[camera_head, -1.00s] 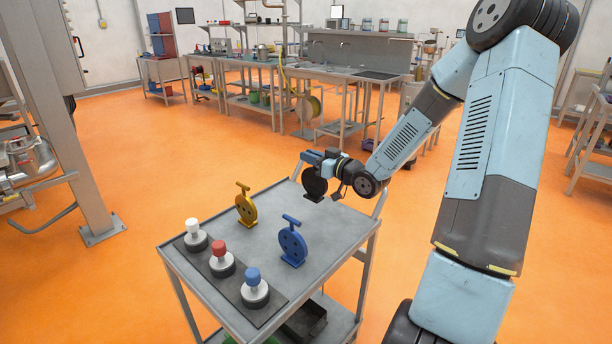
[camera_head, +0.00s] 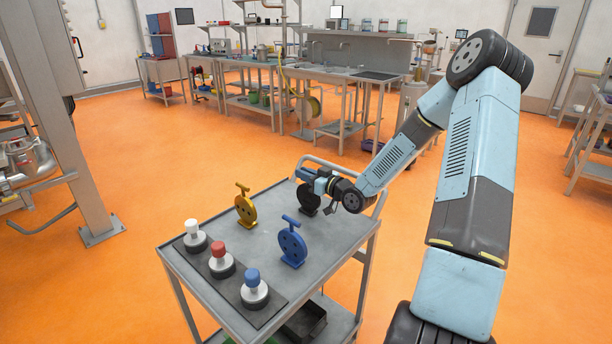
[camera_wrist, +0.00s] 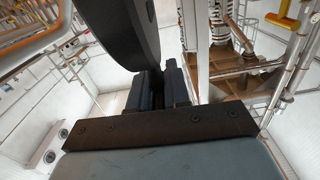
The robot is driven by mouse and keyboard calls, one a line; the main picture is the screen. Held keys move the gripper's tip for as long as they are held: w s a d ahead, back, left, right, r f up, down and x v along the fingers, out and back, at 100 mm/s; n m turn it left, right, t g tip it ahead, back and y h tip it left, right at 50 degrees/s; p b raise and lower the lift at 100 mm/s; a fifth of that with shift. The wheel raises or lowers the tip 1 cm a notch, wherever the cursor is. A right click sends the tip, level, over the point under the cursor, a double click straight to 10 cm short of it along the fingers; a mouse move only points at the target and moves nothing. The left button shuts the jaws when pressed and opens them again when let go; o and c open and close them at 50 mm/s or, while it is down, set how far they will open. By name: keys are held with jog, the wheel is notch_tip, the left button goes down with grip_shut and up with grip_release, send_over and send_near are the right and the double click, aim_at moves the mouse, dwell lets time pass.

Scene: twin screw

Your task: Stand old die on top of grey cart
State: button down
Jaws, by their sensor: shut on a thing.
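The old die (camera_head: 307,201) is a dark, round disc held upright at the back right of the grey cart's top. My gripper (camera_head: 308,178) is shut on the upper part of the die. In the wrist view the die (camera_wrist: 128,28) shows as a dark curved edge beyond my gripper's fingers (camera_wrist: 160,88). The grey cart (camera_head: 335,240) has a flat metal top. The die's lower end is at or very close to that top; I cannot tell whether it touches.
A yellow die (camera_head: 246,209) and a blue die (camera_head: 292,245) stand on the cart, left of and in front of the dark die. White, red (camera_head: 221,258) and blue-topped knobs sit on a dark strip at the front left. The cart's right side is clear.

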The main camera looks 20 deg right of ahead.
jog(key=shift+f, duration=0.15)
jog(key=c, duration=1.1)
grip_release()
